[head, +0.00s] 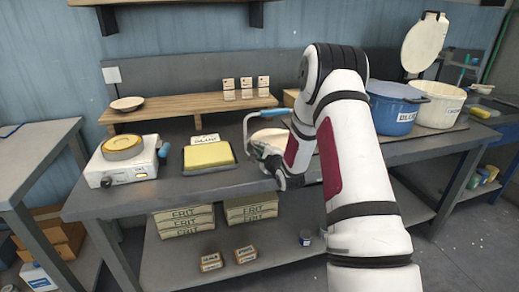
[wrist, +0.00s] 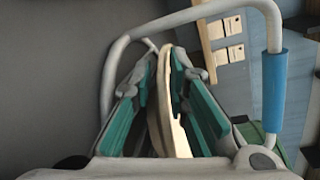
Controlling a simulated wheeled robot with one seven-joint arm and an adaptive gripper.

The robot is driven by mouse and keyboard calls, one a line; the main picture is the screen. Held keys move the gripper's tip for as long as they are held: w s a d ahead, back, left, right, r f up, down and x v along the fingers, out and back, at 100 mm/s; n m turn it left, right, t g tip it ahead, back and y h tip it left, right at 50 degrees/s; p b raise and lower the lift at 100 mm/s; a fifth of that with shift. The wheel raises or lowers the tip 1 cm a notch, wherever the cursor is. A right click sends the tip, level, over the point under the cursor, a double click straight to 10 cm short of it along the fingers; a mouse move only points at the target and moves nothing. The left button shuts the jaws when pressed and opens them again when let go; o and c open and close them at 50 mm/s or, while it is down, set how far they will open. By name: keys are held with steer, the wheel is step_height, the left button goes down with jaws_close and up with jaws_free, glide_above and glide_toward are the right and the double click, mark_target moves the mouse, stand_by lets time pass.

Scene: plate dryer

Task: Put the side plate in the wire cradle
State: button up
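The side plate (wrist: 164,95) is cream and shows nearly edge-on between my fingers in the wrist view. In the head view part of the plate (head: 268,134) shows behind my gripper (head: 278,172). My gripper (wrist: 165,75) has green-padded fingers close on both faces of the plate and appears shut on it. The wire cradle (head: 245,128) has a grey wire frame and a blue sleeve. Its wire (wrist: 215,9) and blue sleeve (wrist: 274,92) arch around the plate and fingers in the wrist view. My arm and fingers hide the cradle's base, so I cannot tell whether the plate touches it.
A wooden riser (head: 185,106) with a small dish (head: 127,103) stands behind. A yellow slab (head: 208,155) and a white machine (head: 122,163) are to the left. A blue pot (head: 393,108) and a white bucket (head: 436,104) stand to the right.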

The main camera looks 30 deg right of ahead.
steer(key=shift+r, duration=0.2)
steer(key=p+v, duration=0.1)
steer(key=v, duration=1)
steer(key=shift+s+r, duration=0.1)
steer(key=shift+s, duration=0.2)
steer(key=shift+s+a+r, duration=0.1)
steer(key=shift+a, duration=0.05)
steer(key=s+a+r+n+g, duration=0.7)
steer(key=s+a+r+n, duration=0.1)
steer(key=a+r+n, duration=0.35)
steer(key=s+a+r+n+g+y, duration=0.1)
steer(key=s+a+n, duration=0.3)
steer(key=s, duration=0.6)
steer(key=s+a+r+n+g+y, duration=0.1)
steer(key=s+a+r+n+g, duration=0.1)
steer(key=s, duration=0.8)
steer(key=s+a+r+n+g, duration=0.1)
steer(key=s+a+n+g, duration=0.2)
steer(key=s, duration=0.7)
steer(key=a+n, duration=0.2)
steer(key=n, duration=0.1)
steer(key=shift+a+r+g+y, duration=0.15)
steer(key=shift+a+g+y, duration=0.15)
steer(key=shift+g+y, duration=0.1)
